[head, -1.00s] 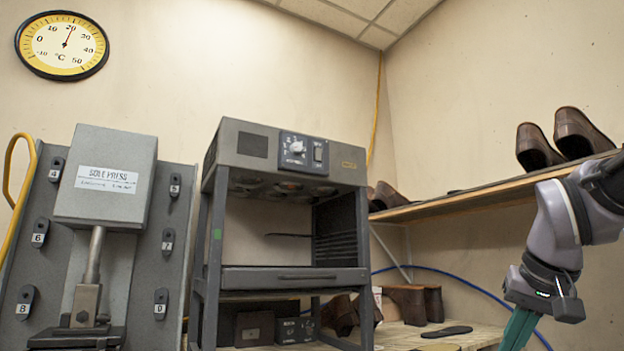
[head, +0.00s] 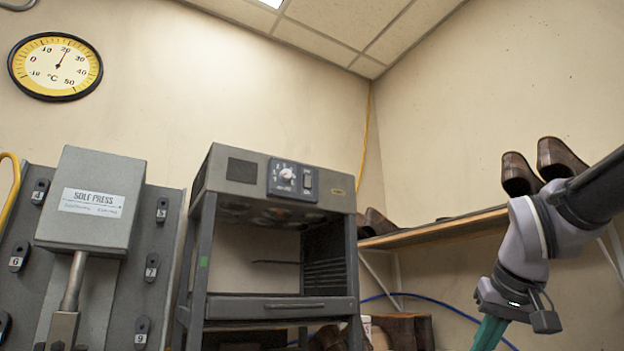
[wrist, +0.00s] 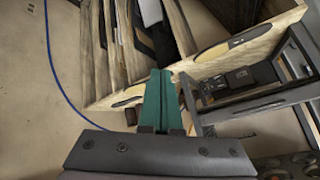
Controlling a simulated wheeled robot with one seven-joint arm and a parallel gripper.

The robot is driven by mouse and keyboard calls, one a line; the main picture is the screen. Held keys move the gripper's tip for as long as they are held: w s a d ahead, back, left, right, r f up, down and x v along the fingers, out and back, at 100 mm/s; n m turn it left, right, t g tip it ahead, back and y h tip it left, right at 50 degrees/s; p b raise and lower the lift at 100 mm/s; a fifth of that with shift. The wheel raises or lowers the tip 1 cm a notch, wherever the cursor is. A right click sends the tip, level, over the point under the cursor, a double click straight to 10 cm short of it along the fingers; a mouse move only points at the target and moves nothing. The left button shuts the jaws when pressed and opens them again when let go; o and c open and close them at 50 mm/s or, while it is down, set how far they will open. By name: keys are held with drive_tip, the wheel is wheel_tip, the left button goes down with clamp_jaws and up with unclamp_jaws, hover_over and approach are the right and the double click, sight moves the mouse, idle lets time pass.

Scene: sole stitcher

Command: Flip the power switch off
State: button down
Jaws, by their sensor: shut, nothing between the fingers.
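The power switch looks to be the small dark rocker (head: 308,181) right of the round dial on the control panel (head: 293,180), high on the front of a grey metal machine (head: 255,308). Its on or off position is too small to tell. My gripper (head: 488,334) has green fingers and is low at the right of the head view, right of the machine and well apart from the switch. Its tips are cut off by the bottom edge. In the wrist view my gripper (wrist: 160,80) shows its green fingers together and empty. I cannot make out the switch there.
A sole press (head: 95,200) stands left of the machine. A wooden wall shelf (head: 440,231) with brown shoes (head: 555,160) is at the right, behind my arm. A blue hose (head: 440,298) runs along the wall. The wrist view shows a wooden rack (wrist: 195,50) close by.

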sight(309, 177)
drive_tip(key=w+a+r+n+t+y, duration=0.2)
drive_tip(key=w+a+r+n, duration=0.3)
drive_tip(key=r, duration=0.8)
drive_tip(key=w+a+r+n+t+y, duration=0.3)
drive_tip(key=w+a+r+n, duration=0.2)
drive_tip(key=a+r+n, duration=0.4)
drive_tip(key=w+a+r+n+t+y, duration=0.3)
drive_tip(key=w+a+r+n, duration=0.2)
drive_tip(key=r+n, duration=0.7)
wheel_tip(309, 177, up, 6)
drive_tip(key=shift+a+r, duration=0.2)
drive_tip(key=shift+a, duration=0.9)
drive_tip(key=x, duration=1.2)
drive_tip(key=shift+w+a+r, duration=0.15)
drive_tip(key=shift+w+a, duration=0.1)
drive_tip(key=shift+a, duration=0.05)
drive_tip(key=shift+w+a+r, duration=0.1)
drive_tip(key=shift+w+a, duration=0.25)
drive_tip(key=shift+w, duration=0.1)
drive_tip(key=shift+w+r, duration=0.1)
drive_tip(key=shift+r, duration=0.05)
